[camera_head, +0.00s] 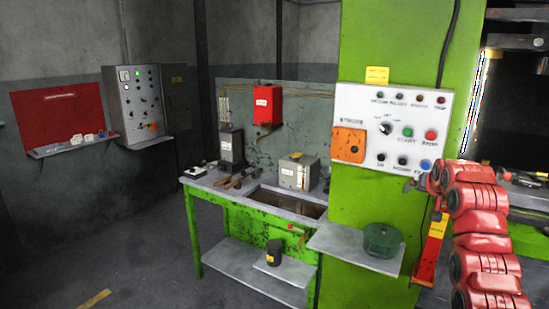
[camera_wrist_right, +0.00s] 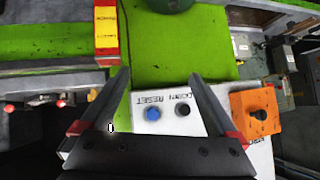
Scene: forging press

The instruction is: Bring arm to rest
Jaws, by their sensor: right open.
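My right arm (camera_head: 480,225), made of red links, comes in at the right of the head view. My right gripper (camera_head: 413,184) is small there, by the lower right corner of the white control panel (camera_head: 362,103). In the right wrist view the two dark fingers of this gripper (camera_wrist_right: 160,80) are spread apart with nothing between them. I cannot tell whether a finger touches the panel. My left gripper is in neither view.
The panel is on a green column (camera_head: 400,40). Below it, a shelf (camera_head: 340,241) bears a green round object (camera_head: 381,240). A red bar with a yellow label (camera_head: 431,248) stands beside the arm. A green workbench (camera_head: 255,232) is to the left, with open floor (camera_head: 130,260) beyond.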

